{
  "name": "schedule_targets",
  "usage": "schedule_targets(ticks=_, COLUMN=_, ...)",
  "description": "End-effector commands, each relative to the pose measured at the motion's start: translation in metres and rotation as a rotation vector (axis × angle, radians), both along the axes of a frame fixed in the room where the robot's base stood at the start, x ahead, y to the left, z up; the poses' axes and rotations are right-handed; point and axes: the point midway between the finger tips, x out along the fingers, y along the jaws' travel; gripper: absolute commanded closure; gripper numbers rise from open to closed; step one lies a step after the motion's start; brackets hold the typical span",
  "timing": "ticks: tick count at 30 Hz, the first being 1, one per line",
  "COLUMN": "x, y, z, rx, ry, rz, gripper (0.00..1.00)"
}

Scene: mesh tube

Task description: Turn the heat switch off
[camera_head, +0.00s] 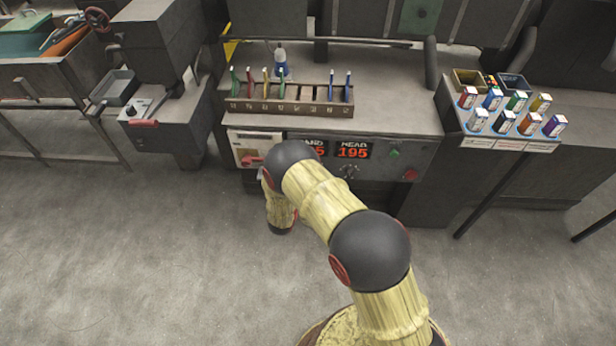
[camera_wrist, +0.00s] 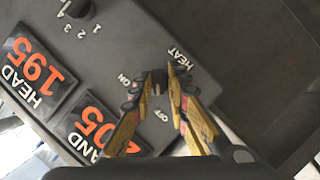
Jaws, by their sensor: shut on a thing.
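The heat switch (camera_wrist: 159,77) is a small dark knob on the grey control panel, marked HEAT, ON and OFF in white. It shows in the wrist view, and my arm hides it in the head view. My gripper (camera_wrist: 156,91) has its yellow and black fingers on either side of the knob and is shut on it. The fingers hide part of the knob, so I cannot tell which mark it points to. The gripper itself is hidden behind my arm in the head view.
Two red displays sit beside the switch; the HEAD display (camera_head: 353,150) reads 195. A numbered dial (camera_wrist: 77,8) is near the wrist view's top. A green button (camera_head: 394,153) and a red button (camera_head: 410,174) are farther right. A tool rack (camera_head: 290,106) stands above the panel.

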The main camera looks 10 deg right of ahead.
Motion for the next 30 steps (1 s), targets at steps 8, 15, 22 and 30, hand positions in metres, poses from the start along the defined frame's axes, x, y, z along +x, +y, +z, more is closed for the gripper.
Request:
schedule_targets(ticks=8, x=0.001, y=-0.006, z=0.004, rx=0.000, ry=-0.009, rz=-0.014, gripper=0.75)
schedule_targets(ticks=15, x=0.001, y=-0.004, z=0.003, rx=0.000, ry=-0.008, rz=-0.010, gripper=0.70)
schedule_targets(ticks=22, x=0.001, y=-0.002, z=0.002, rx=0.001, ry=-0.005, rz=-0.006, gripper=0.70)
schedule_targets(ticks=30, x=-0.006, y=0.005, z=0.004, rx=0.002, ry=-0.004, rz=-0.002, gripper=0.70)
